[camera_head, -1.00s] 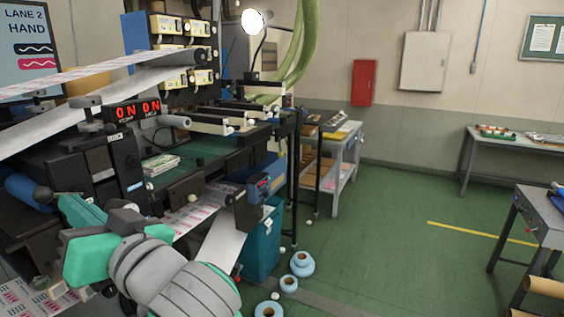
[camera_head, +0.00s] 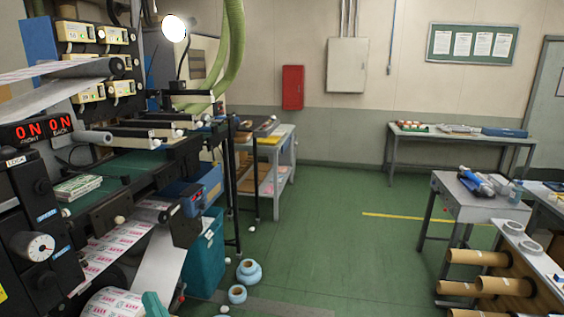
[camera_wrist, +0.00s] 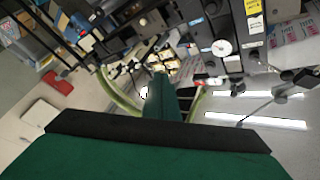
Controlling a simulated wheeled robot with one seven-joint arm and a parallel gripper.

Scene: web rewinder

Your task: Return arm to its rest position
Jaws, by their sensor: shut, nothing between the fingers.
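My gripper (camera_wrist: 162,98) shows in the wrist view as green fingers closed together beyond a black-edged green body. It is shut and holds nothing that I can see. The wrist view is tilted, with the rewinder (camera_wrist: 205,35) upside-down or sideways behind the fingers. In the head view only a small teal piece of my arm shows at the bottom edge, and the gripper itself is not seen there. The rewinder (camera_head: 120,170) stands on the left, with its red ON display and printed web. No contact between my gripper and the machine shows.
A teal bin (camera_head: 203,255) stands beside the machine, with blue-rimmed rolls (camera_head: 248,272) on the floor near it. A grey cart (camera_head: 280,165) is behind. On the right are a small table (camera_head: 470,205) and a rack of brown cores (camera_head: 480,258). The green floor (camera_head: 345,240) between is open.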

